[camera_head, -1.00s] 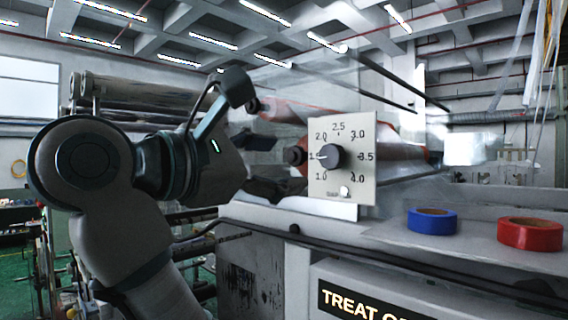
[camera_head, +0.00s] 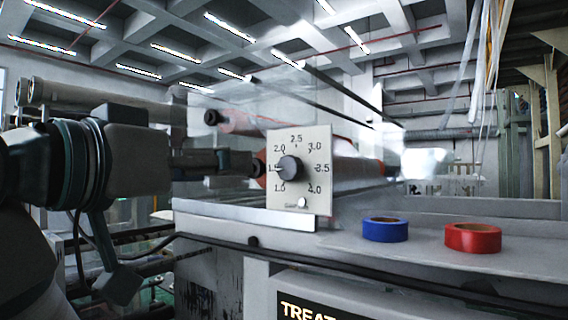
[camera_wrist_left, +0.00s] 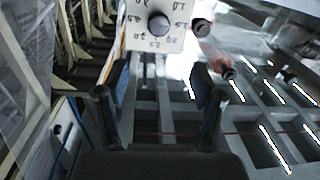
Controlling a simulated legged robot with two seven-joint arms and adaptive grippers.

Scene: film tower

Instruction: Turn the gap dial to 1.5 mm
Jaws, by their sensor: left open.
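The gap dial's pale square plate (camera_head: 318,150) stands upright at the picture's middle, with printed marks from 1.0 to 4.0. Its dark round knob (camera_head: 290,168) shows a light pointer line to the left, at about the 1.5 mark. My left gripper (camera_head: 250,163) is just left of the plate, apart from the knob. In the left wrist view its two fingers (camera_wrist_left: 160,88) are spread with nothing between them. There the plate (camera_wrist_left: 134,38) and knob (camera_wrist_left: 158,25) appear upside down beyond the fingertips. My right gripper is not in view.
A blue tape roll (camera_head: 385,230) and a red tape roll (camera_head: 472,238) lie on the machine's grey ledge (camera_head: 430,262), right of the dial. Rollers (camera_head: 345,170) and a clear panel stand behind the plate. Open space lies in front of the dial.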

